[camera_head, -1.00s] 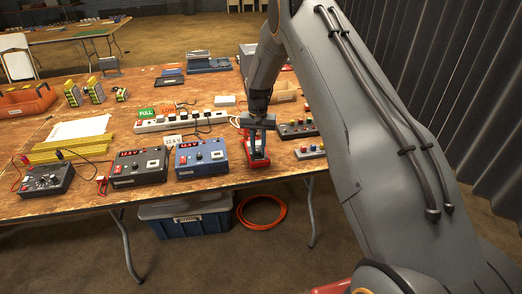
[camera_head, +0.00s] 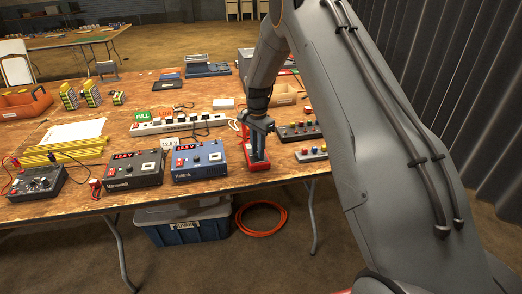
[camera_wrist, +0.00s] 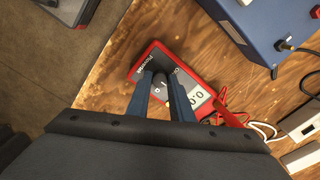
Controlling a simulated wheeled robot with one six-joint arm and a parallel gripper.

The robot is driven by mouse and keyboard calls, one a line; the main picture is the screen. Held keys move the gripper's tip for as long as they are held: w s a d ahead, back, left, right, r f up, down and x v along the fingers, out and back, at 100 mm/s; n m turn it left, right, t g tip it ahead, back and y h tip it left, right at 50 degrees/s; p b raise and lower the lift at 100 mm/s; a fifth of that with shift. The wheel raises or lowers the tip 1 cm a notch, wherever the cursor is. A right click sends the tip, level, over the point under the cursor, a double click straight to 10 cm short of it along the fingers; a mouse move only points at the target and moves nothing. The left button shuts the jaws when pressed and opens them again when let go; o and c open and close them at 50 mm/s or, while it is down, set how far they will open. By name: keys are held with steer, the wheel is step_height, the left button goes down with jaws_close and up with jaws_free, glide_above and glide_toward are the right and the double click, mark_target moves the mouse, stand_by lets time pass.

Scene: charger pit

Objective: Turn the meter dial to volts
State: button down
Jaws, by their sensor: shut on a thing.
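The red meter (camera_head: 264,166) lies on the wooden table, to the right of the blue charger. In the wrist view the meter (camera_wrist: 197,97) shows a pale display reading about 0.0, with red and white leads beyond it. My gripper (camera_wrist: 161,77) is above the meter's face, its two blue-grey fingers shut on the dark dial (camera_wrist: 160,76) between their tips. The fingers hide much of the dial, and I cannot read where its pointer stands. In the head view my gripper (camera_head: 257,155) points down onto the meter.
The blue charger (camera_head: 197,161) and black charger (camera_head: 134,172) stand left of the meter. A white power strip (camera_head: 180,124) lies behind. Button boxes (camera_head: 300,132) sit to the right. The table's front edge is close to the meter.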

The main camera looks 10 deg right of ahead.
stand_by(0.5)
steer(key=c, duration=1.6)
jaws_free()
steer(key=shift+o, duration=0.2)
steer(key=shift+r+b, duration=0.95)
steer(key=shift+r, duration=3)
